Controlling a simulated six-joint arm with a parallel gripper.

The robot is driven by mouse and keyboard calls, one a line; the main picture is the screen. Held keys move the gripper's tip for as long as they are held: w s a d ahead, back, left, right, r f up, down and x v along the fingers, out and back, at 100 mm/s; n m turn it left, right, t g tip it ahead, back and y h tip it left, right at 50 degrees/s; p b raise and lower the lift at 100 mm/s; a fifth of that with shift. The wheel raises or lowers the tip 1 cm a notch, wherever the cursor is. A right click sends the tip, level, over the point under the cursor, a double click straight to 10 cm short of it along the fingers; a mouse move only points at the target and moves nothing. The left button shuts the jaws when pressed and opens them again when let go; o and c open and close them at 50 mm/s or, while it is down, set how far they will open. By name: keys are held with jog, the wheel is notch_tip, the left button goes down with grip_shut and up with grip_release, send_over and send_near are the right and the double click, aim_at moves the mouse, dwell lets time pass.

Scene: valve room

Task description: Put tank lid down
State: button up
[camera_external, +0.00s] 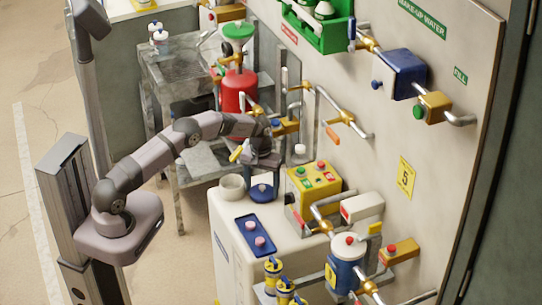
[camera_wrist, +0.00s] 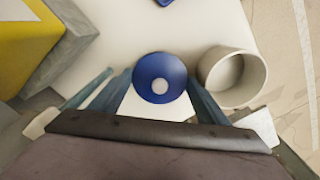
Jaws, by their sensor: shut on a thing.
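The tank lid (camera_wrist: 160,68) is a round blue disc with a pale knob. It also shows in the external view (camera_external: 262,193). My gripper (camera_external: 262,176) points down and is shut on the lid, with a finger on either side of it in the wrist view (camera_wrist: 160,88). The lid is at or just above the white top of the tank (camera_external: 226,222); I cannot tell if it touches. An open, hollow white round neck (camera_external: 231,187) stands beside the lid, to its left in the external view and to its right in the wrist view (camera_wrist: 232,78).
A yellow control box (camera_external: 314,187) with buttons stands close to the right of the lid. A blue tray (camera_external: 247,229) with pink-topped items lies nearer the front. Pipes and valves line the wall behind. A red cylinder (camera_external: 238,92) stands on the grey bench.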

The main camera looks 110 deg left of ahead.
aim_at(262, 186)
jog(key=o, duration=0.8)
jog(key=shift+s+d+f, duration=0.15)
jog(key=shift+d+f, duration=0.15)
jog(key=shift+f, duration=0.35)
jog(key=shift+c, duration=0.2)
jog(key=shift+a+r+p, duration=0.15)
jog(key=shift+r+p, duration=0.3)
jog(key=shift+r, duration=0.15)
jog(key=shift+a+r, duration=0.1)
jog(key=shift+r, duration=0.15)
notch_tip(262, 186, up, 12)
jog(key=b, duration=0.2)
